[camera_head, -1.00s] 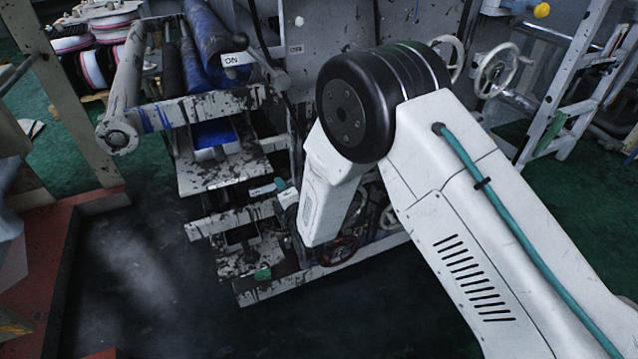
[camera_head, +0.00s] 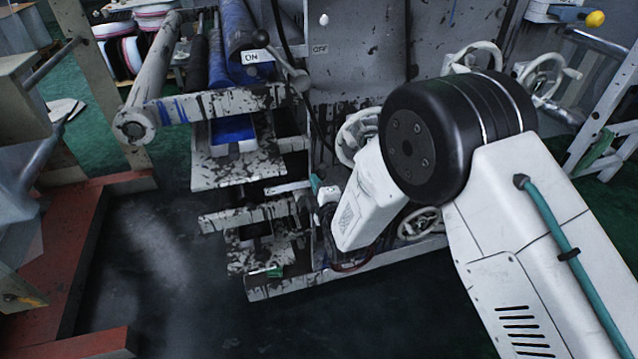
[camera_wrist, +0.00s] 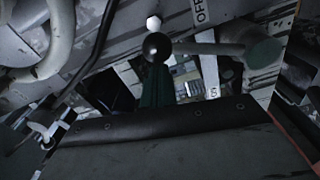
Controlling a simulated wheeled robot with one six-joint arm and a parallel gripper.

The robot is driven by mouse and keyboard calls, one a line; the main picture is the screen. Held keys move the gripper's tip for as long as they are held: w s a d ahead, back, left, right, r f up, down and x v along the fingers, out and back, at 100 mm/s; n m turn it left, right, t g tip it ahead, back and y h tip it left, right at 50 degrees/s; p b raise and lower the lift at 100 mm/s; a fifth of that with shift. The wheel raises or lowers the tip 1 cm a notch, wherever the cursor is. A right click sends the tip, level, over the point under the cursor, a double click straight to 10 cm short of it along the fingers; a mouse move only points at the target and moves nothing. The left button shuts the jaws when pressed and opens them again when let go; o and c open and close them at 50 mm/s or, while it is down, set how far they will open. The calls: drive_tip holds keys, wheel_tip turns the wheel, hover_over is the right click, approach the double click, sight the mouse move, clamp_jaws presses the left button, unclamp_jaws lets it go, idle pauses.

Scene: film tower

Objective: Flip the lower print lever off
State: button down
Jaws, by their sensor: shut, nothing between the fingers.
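In the wrist view a lever with a round black knob (camera_wrist: 157,46) lies just beyond my gripper (camera_wrist: 158,72). Its rod runs right to a thick round hub (camera_wrist: 262,52). The dark green fingers are shut and hold nothing; I cannot tell whether they touch the knob. An OFF label (camera_wrist: 200,12) is above the rod. In the head view my gripper (camera_head: 317,184) is low beside the machine, partly hidden by my arm; the lower lever cannot be made out there. A small white plate (camera_head: 287,187) is just left of it. The upper lever's knob (camera_head: 261,38) is by its ON label (camera_head: 257,57).
The upper OFF label (camera_head: 320,49) is on the grey panel. Paint-spattered shelves (camera_head: 235,170) stick out left of my gripper, under blue rollers (camera_head: 232,55). White handwheels (camera_head: 545,72) are at right. Dark floor (camera_head: 150,270) is clear in front, bounded by a red ledge (camera_head: 60,270).

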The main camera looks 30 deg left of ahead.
idle(0.4)
drive_tip(key=s+d, duration=0.6)
drive_tip(key=s, duration=0.3)
drive_tip(key=shift+s+r, duration=0.4)
